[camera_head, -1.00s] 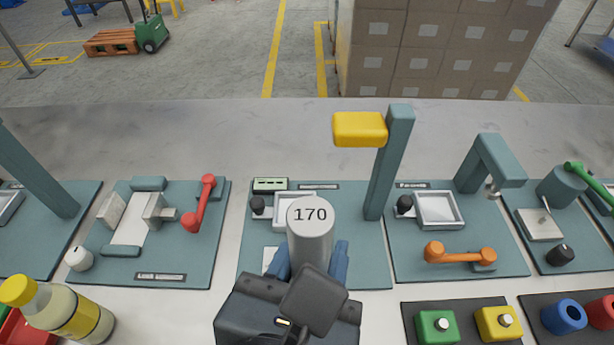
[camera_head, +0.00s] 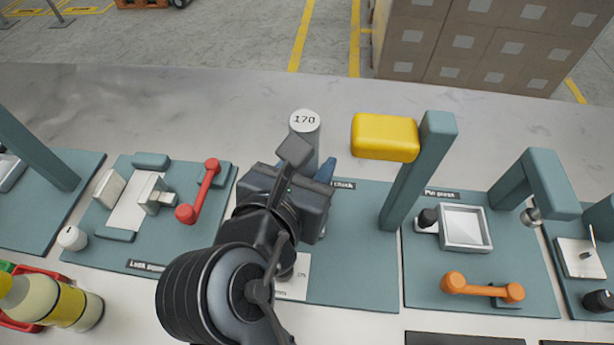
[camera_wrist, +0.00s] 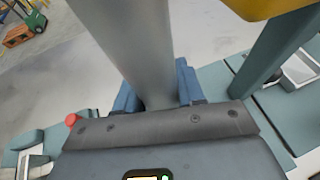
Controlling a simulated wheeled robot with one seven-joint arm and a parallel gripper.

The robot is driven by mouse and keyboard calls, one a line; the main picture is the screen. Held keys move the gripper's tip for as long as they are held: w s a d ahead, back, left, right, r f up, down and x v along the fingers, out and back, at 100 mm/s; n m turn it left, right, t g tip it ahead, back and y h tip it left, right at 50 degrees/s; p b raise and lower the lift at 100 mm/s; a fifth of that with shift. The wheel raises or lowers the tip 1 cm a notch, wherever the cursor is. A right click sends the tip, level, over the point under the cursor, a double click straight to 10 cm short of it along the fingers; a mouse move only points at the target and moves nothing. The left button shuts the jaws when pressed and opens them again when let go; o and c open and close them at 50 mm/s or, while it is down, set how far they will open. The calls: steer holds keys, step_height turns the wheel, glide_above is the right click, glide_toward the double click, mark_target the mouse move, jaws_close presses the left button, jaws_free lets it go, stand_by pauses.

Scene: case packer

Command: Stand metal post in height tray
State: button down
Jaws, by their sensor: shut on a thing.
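The metal post (camera_head: 305,124) is a grey cylinder marked 170 on its top. My gripper (camera_head: 298,172) is shut around it, and the post stands up out of the jaws, roughly upright. In the wrist view the post (camera_wrist: 130,45) rises between the blue fingers of my gripper (camera_wrist: 157,92). They are over the back part of the height check station (camera_head: 350,275), left of its upright. The height tray is hidden behind my gripper and arm. Whether the post's foot touches anything cannot be seen.
The height station's teal upright (camera_head: 415,175) carries a yellow block (camera_head: 385,137) close to the right of the post. A pin press (camera_head: 465,228) with a square tray is to the right. A red-handled clamp station (camera_head: 205,190) is to the left. The bench behind is clear.

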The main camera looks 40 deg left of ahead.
steer(key=shift+w+a+f, duration=0.35)
steer(key=shift+a, duration=0.15)
steer(key=shift+f, duration=1.95)
steer(key=shift+f, duration=0.15)
steer(key=c, duration=0.7)
jaws_free()
steer(key=shift+s+d+r, duration=0.1)
steer(key=shift+s+r, duration=0.15)
steer(key=shift+s, duration=0.1)
steer(key=v, duration=1.1)
steer(key=shift+s+r, duration=0.1)
steer(key=shift+s, duration=0.05)
